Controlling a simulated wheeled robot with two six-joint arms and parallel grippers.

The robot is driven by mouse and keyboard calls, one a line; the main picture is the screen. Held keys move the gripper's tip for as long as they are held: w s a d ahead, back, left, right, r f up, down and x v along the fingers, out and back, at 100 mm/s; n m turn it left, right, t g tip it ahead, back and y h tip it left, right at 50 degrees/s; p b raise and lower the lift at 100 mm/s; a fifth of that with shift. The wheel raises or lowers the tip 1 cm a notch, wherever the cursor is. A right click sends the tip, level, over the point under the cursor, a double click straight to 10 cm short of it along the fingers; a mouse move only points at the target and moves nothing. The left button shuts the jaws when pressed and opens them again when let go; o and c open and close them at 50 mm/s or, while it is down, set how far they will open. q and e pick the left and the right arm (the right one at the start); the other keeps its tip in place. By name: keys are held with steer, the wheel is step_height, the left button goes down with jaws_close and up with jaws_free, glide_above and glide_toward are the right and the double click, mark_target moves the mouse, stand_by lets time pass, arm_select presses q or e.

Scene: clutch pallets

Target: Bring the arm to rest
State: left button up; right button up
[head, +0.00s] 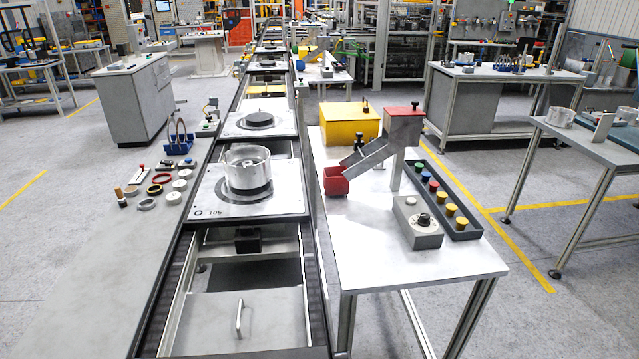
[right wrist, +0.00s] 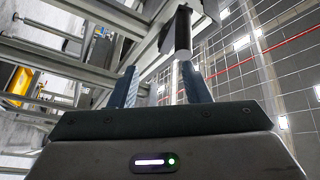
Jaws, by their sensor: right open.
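My right gripper (right wrist: 160,92) shows in the right wrist view. Its two fingers stand apart with nothing between them, and it is open. Behind the fingers are grey metal frame bars and a tiled surface with a red line. Neither arm nor gripper shows in the head view, so where the right gripper is relative to the tables cannot be told there. My left gripper is not in view.
Rings and small parts lie on the left ledge.

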steer(key=s+d+f+m+t+h, duration=0.1)
steer(key=s+d+f+m+h, duration=0.15)
steer(key=f+h, duration=0.5)
steer(key=s+d+f+m+t+h, duration=0.1)
steer(key=s+d+f+h, duration=0.25)
steer(key=f, duration=0.75)
steer(key=s+d+f+m+h, duration=0.25)
steer(key=f+h, duration=0.35)
steer(key=f, duration=0.4)
steer(key=s+f+n+g, duration=0.1)
steer(key=s+f+g, duration=0.2)
steer(key=s, duration=0.5)
steer(key=s+a+f+n+g+h, duration=0.1)
steer(key=s+f+n+g, duration=0.1)
steer(key=s+f, duration=0.3)
steer(key=s+f+n+g+h, duration=0.1)
steer(key=s+f+g, duration=0.3)
steer(key=s, duration=0.8)
steer(key=shift+a+f+n+g+b, duration=0.3)
steer(key=shift+a+g, duration=0.05)
steer(key=shift+g, duration=0.05)
